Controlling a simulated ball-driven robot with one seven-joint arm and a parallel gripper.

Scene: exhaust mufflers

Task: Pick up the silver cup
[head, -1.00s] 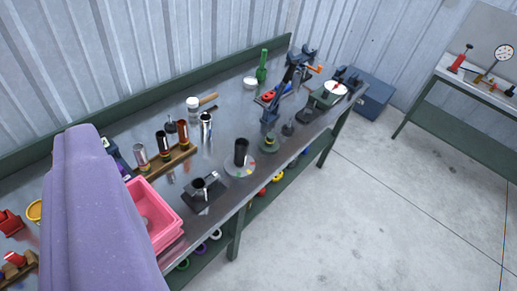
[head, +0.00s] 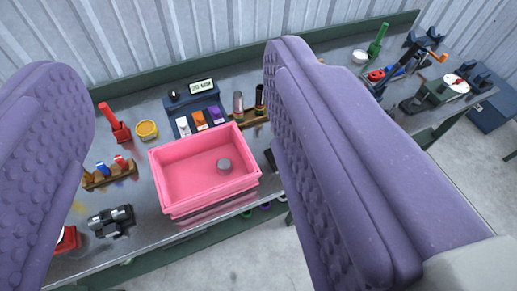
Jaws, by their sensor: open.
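My gripper (head: 176,78) is open, its two purple padded fingers spread wide with nothing between them held. A small grey, silver-looking round cup (head: 224,165) sits inside the pink crate (head: 157,175), toward its right side. Seen from here, it lies between the fingers, nearer the right one, and apart from both. A silver-grey canister (head: 239,103) stands in a wooden rack behind the crate, close to the right finger. I cannot tell for certain which one is the silver cup. The right finger hides the bench's middle.
A green bottle (head: 378,40) and a vise are far right.

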